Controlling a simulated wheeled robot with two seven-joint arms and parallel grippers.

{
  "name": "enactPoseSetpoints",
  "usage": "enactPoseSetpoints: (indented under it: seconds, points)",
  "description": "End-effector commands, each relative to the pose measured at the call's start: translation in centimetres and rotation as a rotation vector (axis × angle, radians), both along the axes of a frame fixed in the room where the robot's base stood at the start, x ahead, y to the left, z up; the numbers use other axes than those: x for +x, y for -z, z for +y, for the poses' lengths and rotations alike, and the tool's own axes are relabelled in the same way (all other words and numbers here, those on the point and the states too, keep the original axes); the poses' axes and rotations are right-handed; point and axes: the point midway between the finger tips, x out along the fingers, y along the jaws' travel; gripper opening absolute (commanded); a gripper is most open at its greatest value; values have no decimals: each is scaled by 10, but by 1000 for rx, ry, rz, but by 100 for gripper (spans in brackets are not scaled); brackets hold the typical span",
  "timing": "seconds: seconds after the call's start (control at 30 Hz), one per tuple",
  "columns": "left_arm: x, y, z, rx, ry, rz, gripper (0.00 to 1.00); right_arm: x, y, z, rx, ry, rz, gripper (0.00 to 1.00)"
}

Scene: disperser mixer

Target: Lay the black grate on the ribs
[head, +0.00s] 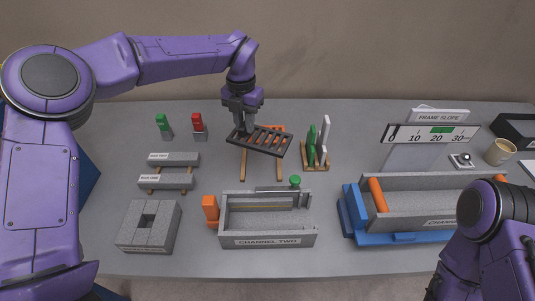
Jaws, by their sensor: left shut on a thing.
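My left gripper (241,122) points down and is shut on the black grate (272,143) near its left end. The grate is slotted, looks tilted, and is held over the back middle of the table. Two wooden strips (243,166) show below it, with an orange piece partly hidden behind it. The grey channel marked CHANNEL TWO (268,240) stands in front, apart from the grate. I cannot clearly make out ribs inside it. My right arm is at the lower right, and its gripper is out of view.
An orange block (210,211) stands left of the channel, and a green knob (295,181) at its back. A rack with green and white upright pieces (315,150) is right of the grate. Grey bars (170,180) lie left. A second channel (430,200) in a blue cradle is right.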

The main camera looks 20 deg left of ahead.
Motion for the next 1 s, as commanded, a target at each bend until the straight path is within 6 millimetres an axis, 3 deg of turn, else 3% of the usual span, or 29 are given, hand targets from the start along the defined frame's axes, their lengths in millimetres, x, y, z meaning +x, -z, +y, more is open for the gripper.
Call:
enactPoseSetpoints:
  seconds: [0.27, 0.6, 1.0]
  points:
    - [-11, 42, -3, -2, 6, -9, 0, -1, -12, 0, 0, 0, 1, 43]
    - [0, 100, -2, -1, 3, -1, 0, 0, -23, 0, 0, 0, 1, 43]
    - [0, 109, -1, -2, 1, -1, 0, 0, -18, 0, 0, 0, 1, 43]
